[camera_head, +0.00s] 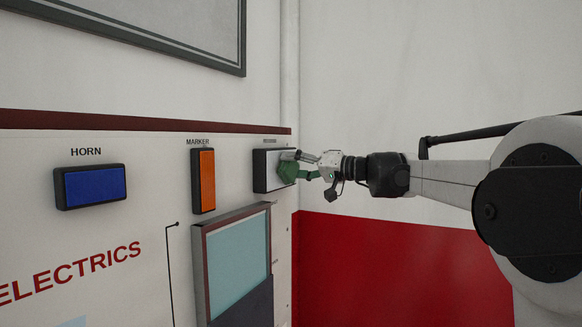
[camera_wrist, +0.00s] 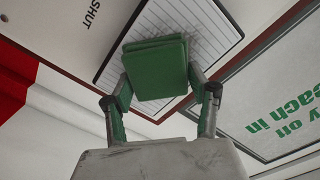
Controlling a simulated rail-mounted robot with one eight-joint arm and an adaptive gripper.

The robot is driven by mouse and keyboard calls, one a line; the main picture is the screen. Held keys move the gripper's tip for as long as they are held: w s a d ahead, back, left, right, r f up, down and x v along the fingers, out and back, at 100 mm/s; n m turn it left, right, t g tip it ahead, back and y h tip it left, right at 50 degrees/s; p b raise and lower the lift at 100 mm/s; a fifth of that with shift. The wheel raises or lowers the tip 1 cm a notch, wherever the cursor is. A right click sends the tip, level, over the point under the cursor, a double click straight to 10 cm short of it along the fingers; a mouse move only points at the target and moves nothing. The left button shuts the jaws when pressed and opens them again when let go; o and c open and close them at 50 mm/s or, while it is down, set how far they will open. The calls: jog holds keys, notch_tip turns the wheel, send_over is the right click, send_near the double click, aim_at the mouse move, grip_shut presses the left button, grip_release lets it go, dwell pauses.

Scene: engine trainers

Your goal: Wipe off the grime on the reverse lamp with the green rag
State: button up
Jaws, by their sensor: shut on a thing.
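The reverse lamp (camera_head: 262,171) is a white panel in a black frame at the right end of the board, its label partly hidden. In the wrist view the lamp (camera_wrist: 214,32) shows a white ribbed face with grey smudges around the rag. My gripper (camera_head: 297,166) is at the lamp's right half. It is shut on the green rag (camera_head: 288,173), a folded pad. The rag (camera_wrist: 158,68) sits between both fingers in the wrist view, over the lamp's face and covering part of it. I cannot tell whether it touches the face.
A blue horn lamp (camera_head: 90,186) and an orange marker lamp (camera_head: 207,180) sit to the left. A framed panel (camera_head: 236,262) stands out below the reverse lamp. A white and red wall (camera_head: 390,265) lies to the right, with free room before it.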

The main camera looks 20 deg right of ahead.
aim_at(273, 167)
jog(key=w+d+p, duration=0.1)
jog(key=w+d, duration=0.2)
jog(key=w, duration=0.1)
jog(key=shift+w+d, duration=0.1)
jog(key=shift+d, duration=0.25)
dwell(0.3)
jog(key=shift+s+a+b, duration=0.4)
jog(key=shift+s+a, duration=1.65)
jog(key=shift+s, duration=0.2)
jog(key=shift+s+a+b, duration=0.35)
jog(key=shift+s+a, duration=1.7)
jog(key=shift+s, duration=0.15)
jog(key=shift+d, duration=0.1)
jog(key=shift+v, duration=2.9)
